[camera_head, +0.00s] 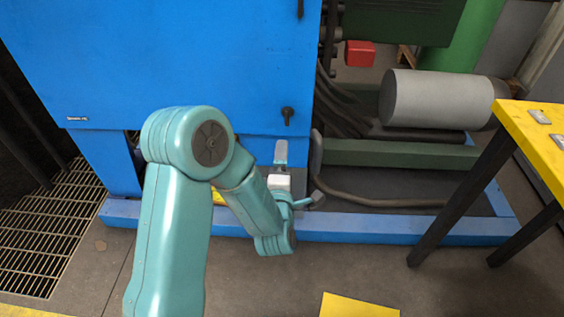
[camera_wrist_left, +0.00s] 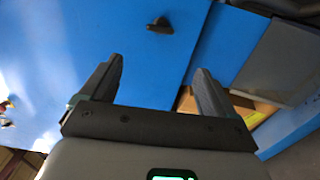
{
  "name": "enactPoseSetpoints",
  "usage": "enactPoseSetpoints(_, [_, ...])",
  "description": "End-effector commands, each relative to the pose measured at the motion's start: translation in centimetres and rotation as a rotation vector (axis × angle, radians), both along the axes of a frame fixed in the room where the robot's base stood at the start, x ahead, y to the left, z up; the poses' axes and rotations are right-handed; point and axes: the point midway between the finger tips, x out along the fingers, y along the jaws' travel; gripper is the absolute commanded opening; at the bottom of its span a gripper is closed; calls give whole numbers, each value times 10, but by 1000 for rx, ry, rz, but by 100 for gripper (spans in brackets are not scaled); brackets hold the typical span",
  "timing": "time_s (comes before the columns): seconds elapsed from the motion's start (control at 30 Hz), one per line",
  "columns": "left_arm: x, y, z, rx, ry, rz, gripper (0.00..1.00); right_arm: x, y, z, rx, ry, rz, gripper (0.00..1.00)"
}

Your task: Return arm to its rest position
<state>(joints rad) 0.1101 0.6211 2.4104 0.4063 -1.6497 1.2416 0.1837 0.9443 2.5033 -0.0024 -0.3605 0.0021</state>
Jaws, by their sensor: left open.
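My left arm rises from the bottom of the head view, bends at a teal elbow and reaches down toward the blue cabinet (camera_head: 190,60). My left gripper (camera_head: 297,175) is in front of the cabinet's lower right part, with its fingers spread apart. In the left wrist view the gripper (camera_wrist_left: 160,85) is open, and nothing is between its two dark fingers. The cabinet's blue face (camera_wrist_left: 150,60) lies beyond them. A dark handle (camera_head: 287,115) on the cabinet is above the gripper; it also shows in the wrist view (camera_wrist_left: 160,25). My right gripper is not in view.
A yellow-topped table (camera_head: 530,125) with dark legs stands at the right. A grey cylinder (camera_head: 435,98) and dark hoses (camera_head: 350,115) are beside the cabinet. A blue base rail (camera_head: 390,230) runs along the floor. A floor grating (camera_head: 45,235) lies at the left. The floor in front is mostly clear.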

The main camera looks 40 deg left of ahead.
Motion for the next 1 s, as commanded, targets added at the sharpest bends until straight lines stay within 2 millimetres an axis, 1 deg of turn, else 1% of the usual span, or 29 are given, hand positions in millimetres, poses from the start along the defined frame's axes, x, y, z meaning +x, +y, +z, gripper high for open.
enactPoseSetpoints(0.1, [-2,-1,0,1,-1,0,89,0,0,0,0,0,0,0])
enactPoseSetpoints(0.53, [-2,-1,0,0,0,1,89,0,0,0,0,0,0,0])
enactPoseSetpoints(0.57, [-2,0,-1,0,1,2,89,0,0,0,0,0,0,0])
enactPoseSetpoints(0.63, [-3,0,-10,-2,22,3,89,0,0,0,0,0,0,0])
enactPoseSetpoints(0.67, [-4,-1,-18,-4,40,0,89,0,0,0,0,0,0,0])
enactPoseSetpoints(0.77, [-10,-15,-64,-30,158,-57,89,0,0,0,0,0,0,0])
enactPoseSetpoints(0.8, [-12,-26,-88,-37,246,-108,89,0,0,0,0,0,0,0])
enactPoseSetpoints(0.87, [-21,-47,-128,-27,412,-210,89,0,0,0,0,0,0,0])
enactPoseSetpoints(0.9, [-30,-62,-153,-9,530,-292,89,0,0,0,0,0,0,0])
enactPoseSetpoints(0.97, [-48,-86,-188,32,701,-431,89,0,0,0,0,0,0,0])
enactPoseSetpoints(1.0, [-63,-102,-208,64,807,-532,89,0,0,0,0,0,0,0])
